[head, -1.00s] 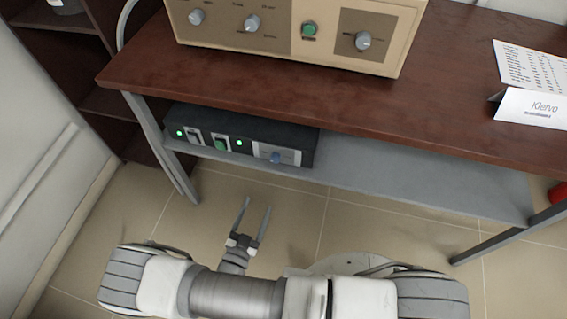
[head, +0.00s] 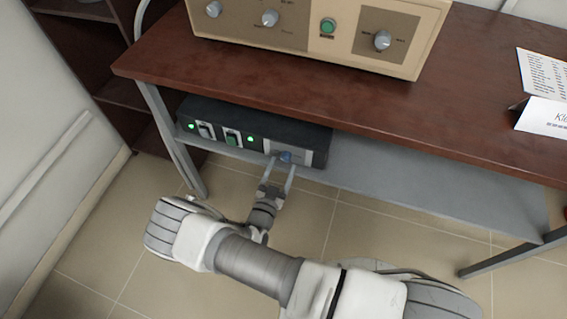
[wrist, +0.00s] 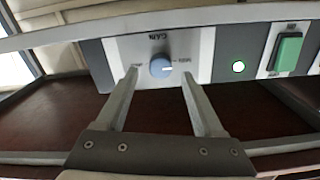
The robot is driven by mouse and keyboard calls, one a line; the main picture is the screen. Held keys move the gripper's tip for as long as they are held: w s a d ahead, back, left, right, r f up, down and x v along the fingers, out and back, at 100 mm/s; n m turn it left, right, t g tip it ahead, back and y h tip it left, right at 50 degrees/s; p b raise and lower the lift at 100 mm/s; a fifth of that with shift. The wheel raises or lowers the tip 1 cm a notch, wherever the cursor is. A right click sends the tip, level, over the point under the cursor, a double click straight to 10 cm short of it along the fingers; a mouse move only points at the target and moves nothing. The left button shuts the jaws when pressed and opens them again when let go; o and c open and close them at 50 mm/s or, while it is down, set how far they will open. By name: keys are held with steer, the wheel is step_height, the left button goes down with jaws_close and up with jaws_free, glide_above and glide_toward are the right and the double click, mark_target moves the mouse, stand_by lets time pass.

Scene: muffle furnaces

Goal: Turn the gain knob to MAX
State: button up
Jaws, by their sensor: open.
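The gain knob (head: 286,156) is a small blue knob on a light panel at the right end of the black box (head: 222,116) on the shelf under the table. In the wrist view the blue knob (wrist: 161,66) has a pale pointer mark toward the right; small lettering around it is hard to read. My gripper (head: 283,163) is open at the front of the box, its fingertips near the knob. In the wrist view my gripper (wrist: 159,73) has one finger on each side of the knob, with visible gaps; the depth of the fingertips is unclear.
Green-lit switches (head: 232,137) sit left of the knob panel on the box. The brown tabletop (head: 350,110) overhangs the grey shelf (head: 400,200). A beige instrument (head: 330,65) with grey knobs and a green button stands on top. A table leg (head: 175,145) is at the left.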

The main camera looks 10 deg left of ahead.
steer(key=shift+w+d, duration=0.1)
steer(key=shift+w, duration=1.05)
jaws_close()
